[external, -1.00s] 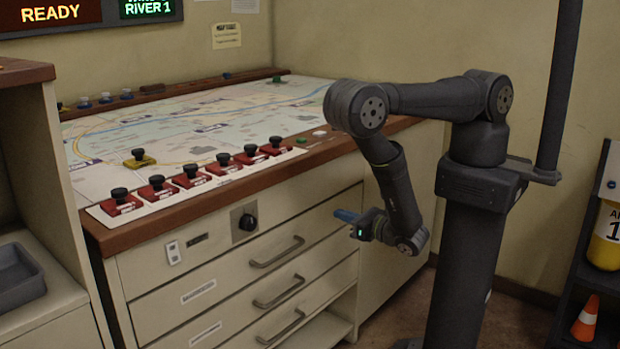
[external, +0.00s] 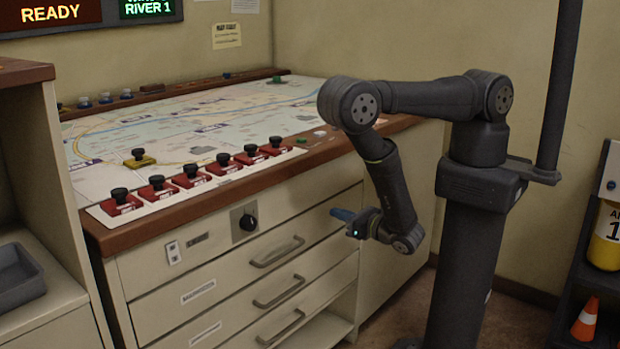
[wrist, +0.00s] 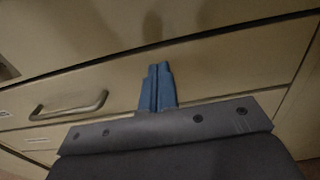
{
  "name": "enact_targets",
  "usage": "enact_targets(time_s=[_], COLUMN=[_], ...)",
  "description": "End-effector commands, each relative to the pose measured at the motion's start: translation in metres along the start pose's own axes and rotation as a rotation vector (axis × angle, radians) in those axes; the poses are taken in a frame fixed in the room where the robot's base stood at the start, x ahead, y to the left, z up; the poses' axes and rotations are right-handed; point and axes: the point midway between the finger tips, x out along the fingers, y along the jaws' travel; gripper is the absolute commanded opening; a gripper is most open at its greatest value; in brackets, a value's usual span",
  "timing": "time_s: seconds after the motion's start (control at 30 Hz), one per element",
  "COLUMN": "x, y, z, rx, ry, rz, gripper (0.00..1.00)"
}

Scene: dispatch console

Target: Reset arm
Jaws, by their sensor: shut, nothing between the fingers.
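My gripper (external: 343,214) has blue fingers and hangs in front of the upper right part of the console's drawer front (external: 290,227), below the wooden table edge. In the wrist view the two blue fingers (wrist: 157,86) are pressed together with nothing between them. They point at the plain drawer face. A drawer handle (wrist: 68,105) shows to their left in the wrist view, apart from the gripper. Whether the fingertips touch the drawer face I cannot tell.
The map table (external: 210,120) stands to the left, with several red bases with black knobs (external: 157,186) along its front edge. A black rotary knob (external: 247,221) sits on the drawer front. A grey tray (external: 15,278) is at far left. An orange cone (external: 586,318) is at far right.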

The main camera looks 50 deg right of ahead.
Motion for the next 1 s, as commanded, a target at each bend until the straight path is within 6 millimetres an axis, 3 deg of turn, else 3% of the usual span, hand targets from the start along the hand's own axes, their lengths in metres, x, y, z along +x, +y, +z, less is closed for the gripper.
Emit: enact_targets(time_s=[1.0], x=[-0.088], y=[0.002], z=[0.000], rx=[-0.001], ry=[0.000], rz=[0.004], gripper=[0.00])
